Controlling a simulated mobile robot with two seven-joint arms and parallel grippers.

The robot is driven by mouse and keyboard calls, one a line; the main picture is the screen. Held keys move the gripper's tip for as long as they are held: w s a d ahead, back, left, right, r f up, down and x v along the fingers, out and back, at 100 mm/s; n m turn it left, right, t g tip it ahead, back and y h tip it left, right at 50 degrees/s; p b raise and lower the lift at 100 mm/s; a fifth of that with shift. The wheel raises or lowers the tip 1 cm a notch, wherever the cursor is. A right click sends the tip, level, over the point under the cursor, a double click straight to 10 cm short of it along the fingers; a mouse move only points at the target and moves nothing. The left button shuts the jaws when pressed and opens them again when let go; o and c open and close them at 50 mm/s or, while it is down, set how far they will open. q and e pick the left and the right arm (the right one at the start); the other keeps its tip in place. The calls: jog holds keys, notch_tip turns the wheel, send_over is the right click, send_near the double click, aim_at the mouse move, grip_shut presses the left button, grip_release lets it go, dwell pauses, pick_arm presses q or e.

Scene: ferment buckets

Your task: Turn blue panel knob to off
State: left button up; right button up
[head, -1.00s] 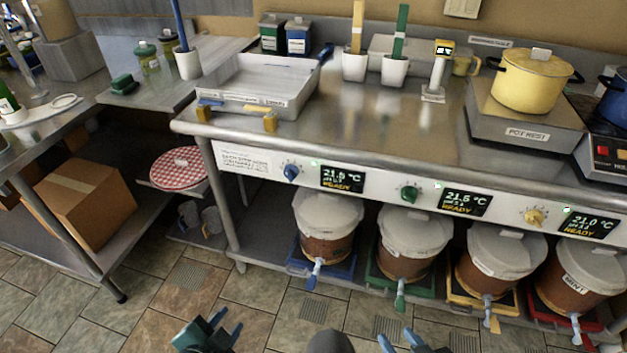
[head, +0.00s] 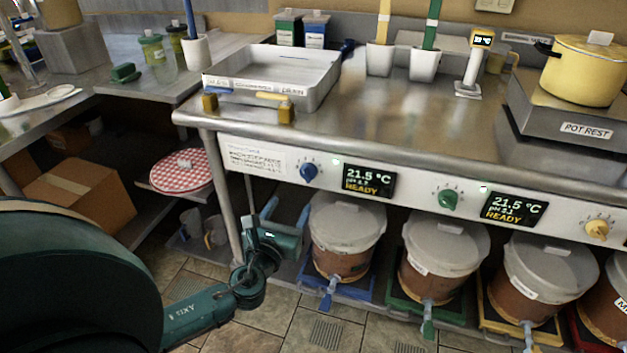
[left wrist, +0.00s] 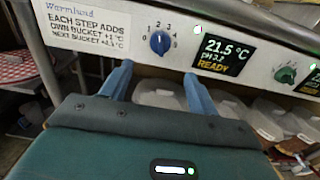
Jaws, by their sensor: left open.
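The blue panel knob (head: 308,171) sits on the white front panel, left of a display reading 21.5 °C and READY. It also shows in the left wrist view (left wrist: 160,42), with a dial of small numbers around it. Its exact setting is too small to tell. My left gripper (head: 286,213) is open and empty, below and slightly left of the knob, apart from it. In the left wrist view its two blue fingers (left wrist: 159,72) point at the panel, with the knob beyond and between them. My right gripper is not in view.
A green knob (head: 447,199) and a yellow knob (head: 597,229) are farther right on the panel. The steel counter edge (head: 400,173) overhangs above. A table leg (head: 228,195) is left of my gripper.

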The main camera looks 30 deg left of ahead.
aim_at(306, 178)
pick_arm(q)
jog(key=x, duration=1.1)
jog(key=shift+w+b, duration=0.15)
jog(key=shift+b, duration=0.25)
jog(key=shift+c, duration=0.2)
jog(key=c, duration=0.9)
